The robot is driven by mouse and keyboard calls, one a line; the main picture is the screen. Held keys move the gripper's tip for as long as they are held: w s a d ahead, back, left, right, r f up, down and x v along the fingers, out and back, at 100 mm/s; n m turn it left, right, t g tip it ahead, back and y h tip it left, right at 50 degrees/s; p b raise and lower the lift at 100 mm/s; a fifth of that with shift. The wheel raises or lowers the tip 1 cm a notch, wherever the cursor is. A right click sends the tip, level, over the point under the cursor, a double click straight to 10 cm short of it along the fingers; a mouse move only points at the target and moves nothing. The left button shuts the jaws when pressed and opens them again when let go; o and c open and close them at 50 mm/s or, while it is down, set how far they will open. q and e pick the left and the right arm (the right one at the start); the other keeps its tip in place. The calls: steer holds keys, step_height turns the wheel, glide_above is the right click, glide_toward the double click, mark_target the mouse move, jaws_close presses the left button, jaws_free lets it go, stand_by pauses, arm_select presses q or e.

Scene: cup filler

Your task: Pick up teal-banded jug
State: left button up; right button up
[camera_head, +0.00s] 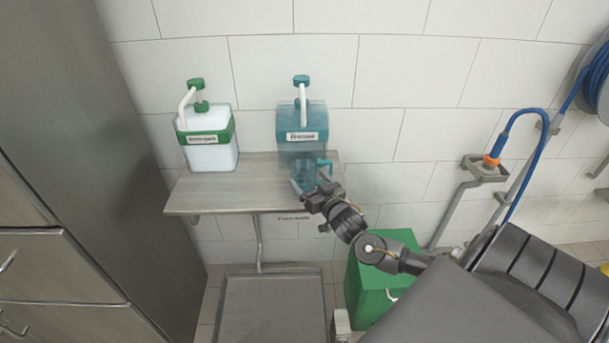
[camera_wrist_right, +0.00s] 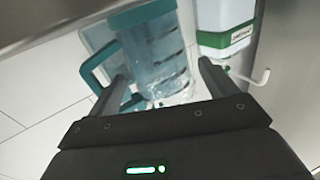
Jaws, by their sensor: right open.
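The teal-banded jug (camera_head: 304,171) is clear with a teal rim and handle. It is on the steel wall shelf (camera_head: 235,195), in front of the teal dispenser. My right gripper (camera_head: 311,185) is open at the front of the jug, with its arm coming from the lower right. In the right wrist view the jug (camera_wrist_right: 156,50) appears tilted, its body ahead of and between the two fingers, its handle beside the left finger. I cannot tell whether a finger touches it. My left gripper is not in view.
A teal dispenser (camera_head: 302,130) stands behind the jug. A green-banded dispenser (camera_head: 208,150) is to its left. A green bin (camera_head: 375,275) is below the shelf on the right. A tall steel cabinet (camera_head: 90,110) borders the left. The shelf's left front is bare.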

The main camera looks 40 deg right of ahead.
steer(key=w, duration=0.4)
steer(key=shift+w+d+p, duration=0.3)
steer(key=shift+d+p, duration=0.1)
steer(key=shift+r, duration=0.1)
steer(key=shift+c, duration=0.3)
steer(key=c, duration=0.7)
steer(key=shift+c, duration=0.4)
steer(key=shift+r, duration=0.1)
